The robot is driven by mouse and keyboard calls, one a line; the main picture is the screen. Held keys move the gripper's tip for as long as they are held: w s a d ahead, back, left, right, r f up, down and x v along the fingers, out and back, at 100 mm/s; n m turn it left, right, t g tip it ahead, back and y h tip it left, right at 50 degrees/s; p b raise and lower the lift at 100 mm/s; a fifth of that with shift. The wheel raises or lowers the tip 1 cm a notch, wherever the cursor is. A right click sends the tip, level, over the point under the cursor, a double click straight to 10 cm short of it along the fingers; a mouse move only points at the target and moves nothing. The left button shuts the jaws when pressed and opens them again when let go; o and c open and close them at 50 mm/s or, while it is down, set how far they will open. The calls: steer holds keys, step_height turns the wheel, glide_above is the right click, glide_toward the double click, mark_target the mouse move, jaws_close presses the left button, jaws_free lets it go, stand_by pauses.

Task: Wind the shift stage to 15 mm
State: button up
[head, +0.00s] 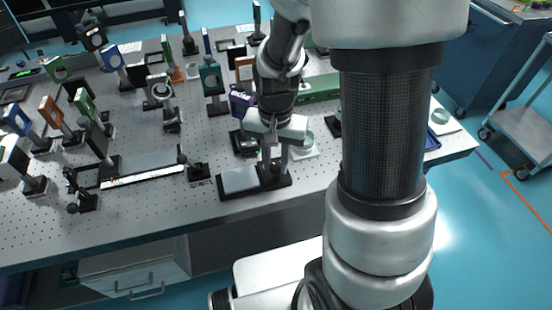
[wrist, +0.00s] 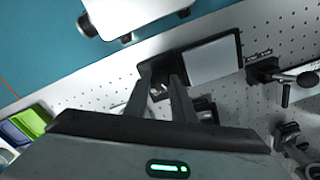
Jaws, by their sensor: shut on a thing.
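A small stage with a light grey top plate (head: 240,179) on a black base sits near the front edge of the optical table; the plate also shows in the wrist view (wrist: 213,60). My gripper (head: 273,172) reaches down at the right end of this stage. In the wrist view its fingers (wrist: 163,82) are shut on a small dark part, apparently the stage's knob, beside the plate. The fingers hide most of that part. No scale reading can be made out on this stage.
A long rail with a white strip (head: 143,176) and dark end posts lies to the left. Many mounted optics, such as a green-framed one (head: 212,78), stand behind. A green bin (wrist: 26,124) shows in the wrist view. The table's front strip is mostly clear.

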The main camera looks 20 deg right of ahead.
mark_target(275, 166)
steer(key=shift+m+p, duration=0.65)
steer(key=shift+m, duration=1.45)
steer(key=o, duration=1.1)
steer(key=shift+c, duration=0.2)
step_height(275, 166, up, 18)
steer(key=p, duration=0.2)
steer(key=shift+f+p, duration=0.25)
steer(key=shift+p, duration=0.15)
